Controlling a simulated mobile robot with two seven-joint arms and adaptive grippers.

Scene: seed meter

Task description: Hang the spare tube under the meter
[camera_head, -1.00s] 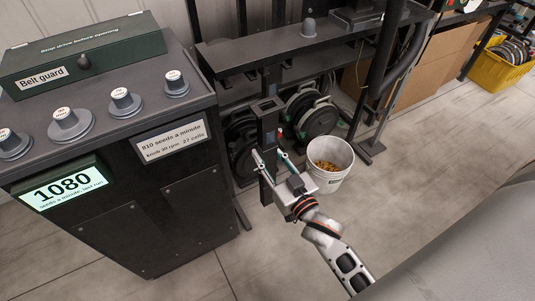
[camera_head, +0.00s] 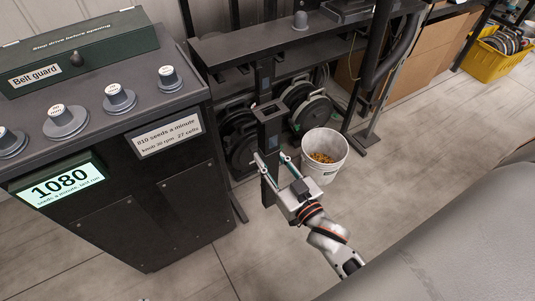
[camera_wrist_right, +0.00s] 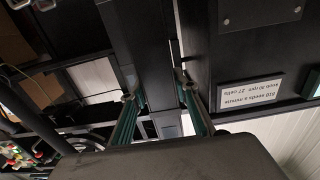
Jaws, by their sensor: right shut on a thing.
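A black square tube with an open top (camera_head: 269,125) stands upright in front of the rack in the head view. It also shows as a dark column in the wrist view (camera_wrist_right: 140,45). My right gripper (camera_head: 270,158) is shut on the tube, with one finger on each side, below its top end. Its fingertips also show in the wrist view (camera_wrist_right: 155,90). The tube's lower end is partly hidden by the gripper. My left gripper is not in view. I cannot tell for sure which part is the meter; a black cabinet (camera_head: 120,215) with a "1080" display stands at left.
A dark rack (camera_head: 240,50) with black discs below stands behind the tube. A white bucket (camera_head: 325,170) with orange-brown contents is on the floor to the right. A green belt guard box (camera_head: 110,45) sits on the cabinet. Floor in the foreground is clear.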

